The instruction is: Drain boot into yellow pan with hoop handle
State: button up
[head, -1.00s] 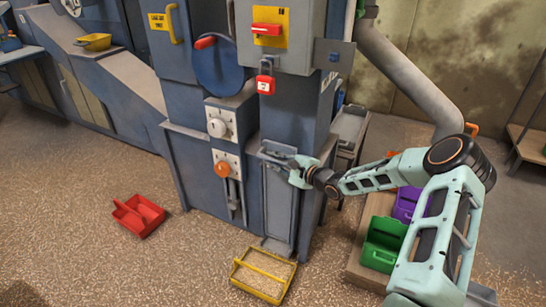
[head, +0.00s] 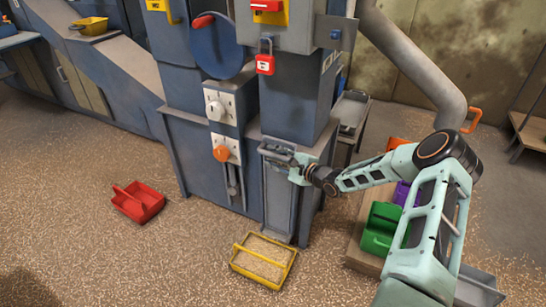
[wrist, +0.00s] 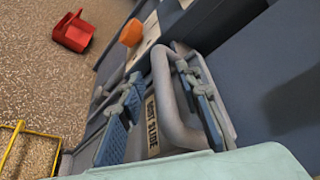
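The yellow pan with a hoop handle (head: 270,246) sits on the floor just in front of the foot of the elevator boot's chute (head: 277,210). Its inside shows a tan, grain-like surface. The pan is partly visible in the wrist view (wrist: 18,142), at the left edge. My gripper (head: 286,160) is at the top of the chute. In the wrist view, my gripper's blue finger pads (wrist: 166,112) stand apart, one on each side of a grey loop handle (wrist: 163,85). A gap shows beside the handle. A "BOOT SLIDE" label (wrist: 152,125) lies behind it.
A red bin (head: 138,202) stands on the floor at left. An orange-knobbed lever (head: 221,153) and a red padlock (head: 265,62) are on the machine. Green (head: 381,230) and purple bins stand on a low platform beside my arm.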

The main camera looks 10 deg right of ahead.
jog(key=v, duration=1.2)
jog(key=shift+f, duration=0.1)
